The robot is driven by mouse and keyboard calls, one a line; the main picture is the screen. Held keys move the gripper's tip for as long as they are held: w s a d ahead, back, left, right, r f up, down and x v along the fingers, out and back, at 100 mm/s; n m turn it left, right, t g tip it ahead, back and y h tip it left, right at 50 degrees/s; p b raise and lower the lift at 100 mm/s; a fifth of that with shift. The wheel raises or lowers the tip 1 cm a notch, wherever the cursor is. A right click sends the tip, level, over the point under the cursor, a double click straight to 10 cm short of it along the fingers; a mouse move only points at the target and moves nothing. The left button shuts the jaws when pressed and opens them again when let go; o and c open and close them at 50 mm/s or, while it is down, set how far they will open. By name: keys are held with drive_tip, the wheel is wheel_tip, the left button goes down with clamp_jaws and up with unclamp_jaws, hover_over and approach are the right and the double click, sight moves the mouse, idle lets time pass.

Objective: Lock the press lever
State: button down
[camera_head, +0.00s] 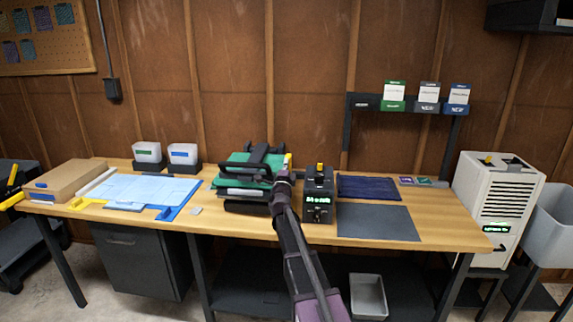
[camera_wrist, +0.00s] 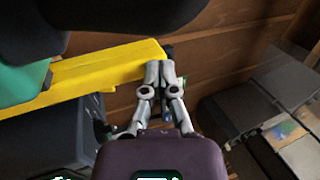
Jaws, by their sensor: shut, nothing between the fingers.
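The press (camera_head: 245,172) stands at the middle of the bench, green with black plates and a black lever frame (camera_head: 262,155) on top. The lever frame appears low over the green top; whether it is locked I cannot tell. A yellow piece (camera_head: 288,160) shows at the press's right side. In the wrist view a yellow bar (camera_wrist: 90,78) runs from the green body (camera_wrist: 20,80) toward my fingers. My gripper (camera_wrist: 165,68) is shut and empty, its fingertips at the bar's right end; contact is unclear. A black part (camera_wrist: 130,18) crosses the view above. My arm covers the press's right front.
A black control box (camera_head: 319,200) with a yellow knob and green display stands close right of the press. Dark cloth (camera_head: 367,187) and a grey mat (camera_head: 378,222) lie further right. A light blue sheet (camera_head: 145,191), cardboard box (camera_head: 65,180) and two bins are left.

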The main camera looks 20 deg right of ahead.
drive_tip(key=s+a, duration=0.6)
drive_tip(key=s, duration=0.6)
drive_tip(key=shift+s+r, duration=0.15)
drive_tip(key=shift+a, duration=0.15)
drive_tip(key=s+a+f+n+g+y+p, duration=0.3)
drive_tip(key=a+f+n+y, duration=0.1)
drive_tip(key=a+n+y, duration=0.3)
drive_tip(key=s+a+f+n+g+y+p, duration=0.2)
drive_tip(key=a+f+n+g+y+p, duration=0.25)
drive_tip(key=n, duration=0.45)
drive_tip(key=s+f+n+g+p, duration=0.1)
drive_tip(key=s+f+n+g, duration=0.1)
drive_tip(key=s+g, duration=0.2)
drive_tip(key=s+f+n+g+h+p, duration=0.1)
drive_tip(key=s+f+n+g, duration=0.1)
drive_tip(key=s, duration=0.9)
drive_tip(key=s+f+n+g+p, duration=0.1)
drive_tip(key=s+f+n+g, duration=0.1)
drive_tip(key=s+g, duration=0.4)
drive_tip(key=shift+s+a+n, duration=0.35)
drive_tip(key=shift+s+n, duration=0.35)
drive_tip(key=shift+s, duration=0.4)
